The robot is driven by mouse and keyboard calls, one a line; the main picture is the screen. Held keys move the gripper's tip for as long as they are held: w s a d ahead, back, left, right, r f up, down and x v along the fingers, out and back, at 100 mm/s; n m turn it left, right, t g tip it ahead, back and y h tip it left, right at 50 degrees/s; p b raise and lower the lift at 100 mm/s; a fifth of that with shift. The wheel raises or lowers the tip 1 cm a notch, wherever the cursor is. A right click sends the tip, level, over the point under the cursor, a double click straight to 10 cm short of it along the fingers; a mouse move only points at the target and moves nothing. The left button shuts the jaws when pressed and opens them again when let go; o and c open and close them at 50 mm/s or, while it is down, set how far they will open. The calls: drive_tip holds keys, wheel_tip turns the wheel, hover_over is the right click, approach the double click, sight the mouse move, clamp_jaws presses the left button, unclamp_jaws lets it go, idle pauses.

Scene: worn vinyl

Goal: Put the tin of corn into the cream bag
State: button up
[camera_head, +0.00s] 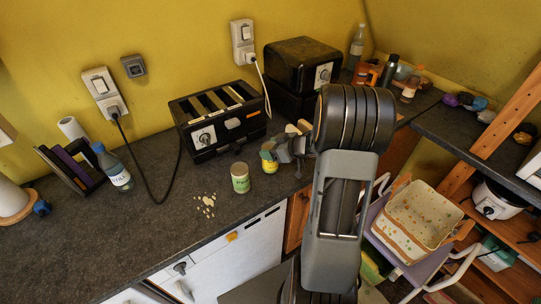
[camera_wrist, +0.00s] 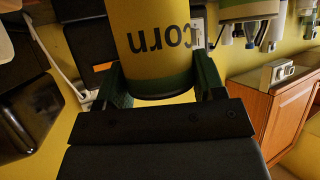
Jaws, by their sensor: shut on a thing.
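The tin of corn (camera_wrist: 150,50) is yellow with a green band and fills the middle of the wrist view, its word "corn" upside down. My gripper (camera_wrist: 161,80) is shut on it, one finger on each side. In the head view the tin (camera_head: 268,158) is at the counter's front part, with my gripper (camera_head: 284,150) to its right. I cannot tell if it is clear of the counter. The cream bag (camera_head: 398,238), speckled and open at the top, stands at the right on a pale lilac seat, beyond my arm.
A green tin (camera_head: 240,178) stands just left of the corn, near scattered crumbs (camera_head: 205,205). A black toaster (camera_head: 218,116) is behind them. A wooden shelf unit with a white cooker (camera_head: 497,200) is right of the bag. The counter's front left is clear.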

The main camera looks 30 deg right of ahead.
drive_tip(key=shift+w+f, duration=0.35)
drive_tip(key=shift+f, duration=1.55)
drive_tip(key=shift+f, duration=0.15)
drive_tip(key=o, duration=1.4)
